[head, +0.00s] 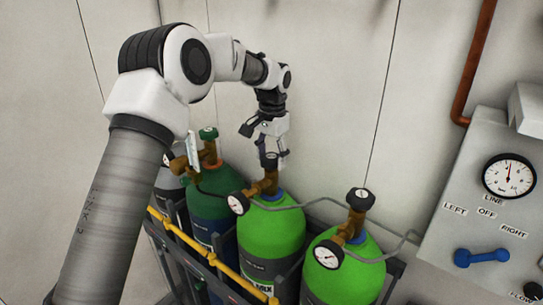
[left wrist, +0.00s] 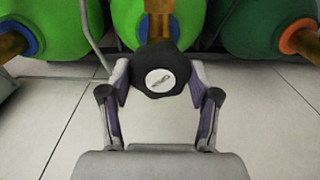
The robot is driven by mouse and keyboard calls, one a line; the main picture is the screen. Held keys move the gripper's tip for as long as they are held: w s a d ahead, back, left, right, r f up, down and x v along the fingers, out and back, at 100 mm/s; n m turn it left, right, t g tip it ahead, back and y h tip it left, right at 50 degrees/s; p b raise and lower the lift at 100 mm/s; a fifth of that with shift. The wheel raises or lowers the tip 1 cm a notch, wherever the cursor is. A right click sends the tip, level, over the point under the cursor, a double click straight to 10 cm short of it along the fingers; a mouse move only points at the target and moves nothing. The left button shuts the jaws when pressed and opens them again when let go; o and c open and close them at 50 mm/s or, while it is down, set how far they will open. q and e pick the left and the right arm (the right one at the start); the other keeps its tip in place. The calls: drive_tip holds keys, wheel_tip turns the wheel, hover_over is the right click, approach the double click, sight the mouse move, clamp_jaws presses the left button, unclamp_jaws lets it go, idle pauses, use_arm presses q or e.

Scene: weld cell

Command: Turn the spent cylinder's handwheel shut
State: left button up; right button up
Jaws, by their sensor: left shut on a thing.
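Two bright green cylinders stand side by side in the head view, a middle one (head: 271,235) and a right one (head: 345,272). My left gripper (head: 271,150) reaches down from above and is shut on the black handwheel (head: 271,161) of the middle green cylinder. In the left wrist view the two fingers sit on either side of this handwheel (left wrist: 160,82), which has a white disc on top. The right green cylinder has its own black handwheel (head: 360,197), free of any gripper. I cannot tell from the gauges which cylinder is spent. My right gripper is out of view.
A dark cylinder with a green handwheel (head: 208,133) stands left of the held one. A yellow bar (head: 205,256) runs across the rack front. Pressure gauges and grey hoses sit near the valves. A panel (head: 450,222) with a blue lever (head: 481,257) is at right.

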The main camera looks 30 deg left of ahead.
sight(272, 157)
use_arm(q)
drive_tip(key=m, duration=0.4)
drive_tip(key=shift+m, duration=2.2)
drive_tip(key=o, duration=1.2)
drive_tip(key=shift+c, duration=0.2)
wheel_tip(272, 157, up, 12)
drive_tip(key=shift+d, duration=0.1)
